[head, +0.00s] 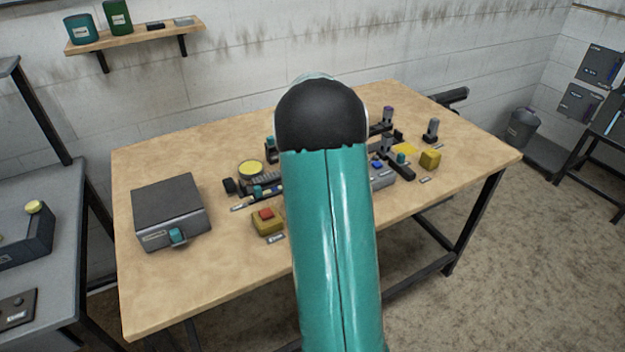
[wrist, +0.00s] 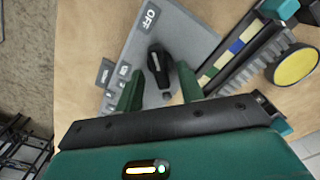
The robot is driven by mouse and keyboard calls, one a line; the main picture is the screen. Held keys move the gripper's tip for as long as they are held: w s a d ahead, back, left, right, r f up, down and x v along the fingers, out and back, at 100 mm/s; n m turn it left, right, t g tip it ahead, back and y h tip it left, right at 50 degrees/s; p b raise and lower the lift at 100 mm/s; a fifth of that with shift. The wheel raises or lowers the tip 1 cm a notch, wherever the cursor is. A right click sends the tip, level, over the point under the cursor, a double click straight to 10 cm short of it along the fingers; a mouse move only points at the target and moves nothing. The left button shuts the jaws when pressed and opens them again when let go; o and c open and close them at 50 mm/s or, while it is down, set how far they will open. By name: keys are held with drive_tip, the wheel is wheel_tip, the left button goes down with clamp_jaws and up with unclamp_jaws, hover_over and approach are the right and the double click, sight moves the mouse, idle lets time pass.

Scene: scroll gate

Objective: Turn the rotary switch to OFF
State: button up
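The rotary switch is a black knob (wrist: 158,66) with a pale mark line, mounted on a grey plate (wrist: 190,38) in the wrist view. An OFF label (wrist: 150,17) is on the plate beyond the knob; the knob's long axis runs roughly up the picture toward it. My gripper (wrist: 160,68) is open, with one green finger on each side of the knob. Gaps show between the knob and both fingers, so it does not look gripped. In the head view my teal arm hides my gripper and the knob.
The wooden table (head: 180,290) also carries a grey box (head: 170,210), a yellow block with a red button (head: 266,221), a round yellow disc (head: 250,169) and a yellow cube (head: 430,160). The disc also shows right of the switch in the wrist view (wrist: 297,67). The table's front left is bare.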

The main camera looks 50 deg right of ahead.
wheel_tip(320, 180, up, 13)
idle(0.3)
idle(0.5)
drive_tip(key=s+a+r+n+t, duration=0.1)
drive_tip(key=s+a+r+n, duration=0.15)
drive_tip(key=a, duration=0.85)
drive_tip(key=s+a+r+n+t, duration=0.2)
drive_tip(key=a+r+n, duration=0.2)
drive_tip(key=a, duration=0.8)
drive_tip(key=s+a+f+n+t, duration=0.2)
drive_tip(key=s+a+n, duration=0.4)
drive_tip(key=s+a, duration=0.5)
drive_tip(key=a+f, duration=0.1)
drive_tip(key=a, duration=0.3)
drive_tip(key=shift+s+f+t, duration=0.25)
drive_tip(key=shift+s+t, duration=0.05)
drive_tip(key=shift+s, duration=0.1)
